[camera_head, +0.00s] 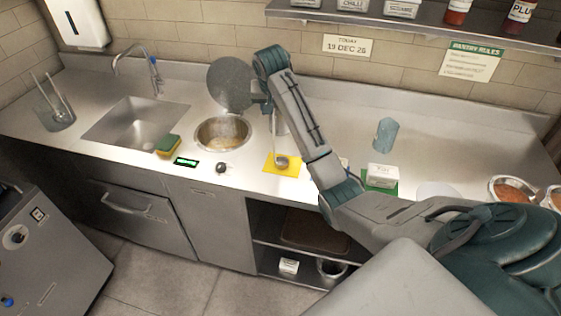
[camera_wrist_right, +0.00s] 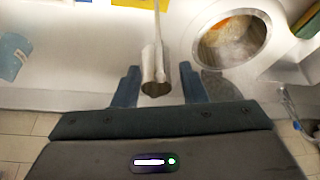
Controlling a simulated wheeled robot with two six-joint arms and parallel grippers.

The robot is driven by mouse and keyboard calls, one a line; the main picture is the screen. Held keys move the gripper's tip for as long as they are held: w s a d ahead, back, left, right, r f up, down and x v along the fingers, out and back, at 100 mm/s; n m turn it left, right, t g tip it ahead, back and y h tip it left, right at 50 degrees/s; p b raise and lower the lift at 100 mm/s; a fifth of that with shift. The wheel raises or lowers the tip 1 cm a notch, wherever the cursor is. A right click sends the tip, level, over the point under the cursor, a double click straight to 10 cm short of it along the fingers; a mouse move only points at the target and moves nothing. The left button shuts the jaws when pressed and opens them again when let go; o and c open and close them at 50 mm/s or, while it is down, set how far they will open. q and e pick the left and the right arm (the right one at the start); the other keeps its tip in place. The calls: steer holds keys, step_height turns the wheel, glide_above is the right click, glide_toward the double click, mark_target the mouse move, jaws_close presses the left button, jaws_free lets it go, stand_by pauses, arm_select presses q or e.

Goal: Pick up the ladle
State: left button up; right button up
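The ladle (camera_head: 282,162) has its bowl over the yellow mat (camera_head: 269,168), and its thin handle runs up toward my right gripper (camera_head: 266,104). In the right wrist view the handle (camera_wrist_right: 157,25) runs down from the yellow mat (camera_wrist_right: 132,3) to a grey metal cylinder (camera_wrist_right: 154,87) with a dark end. My right gripper (camera_wrist_right: 159,69) is open, with one finger on each side of the cylinder and handle and gaps visible beside both. I cannot tell how the handle and cylinder are joined. My left gripper is not in view.
The sauce well (camera_head: 222,133) is left of the mat, with a round grey lid (camera_head: 230,84) upright behind it. A sponge (camera_head: 168,144) and sink (camera_head: 137,122) are farther left. A blue cup (camera_head: 386,133) and white box (camera_head: 382,172) stand right of my forearm. A shelf (camera_head: 420,22) hangs above.

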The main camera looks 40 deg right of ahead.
mark_target(273, 118)
steer(key=p+x, duration=0.3)
steer(key=x, duration=0.2)
steer(key=shift+s+a+p, duration=0.1)
steer(key=shift+p, duration=0.2)
steer(key=shift+f, duration=0.35)
jaws_close()
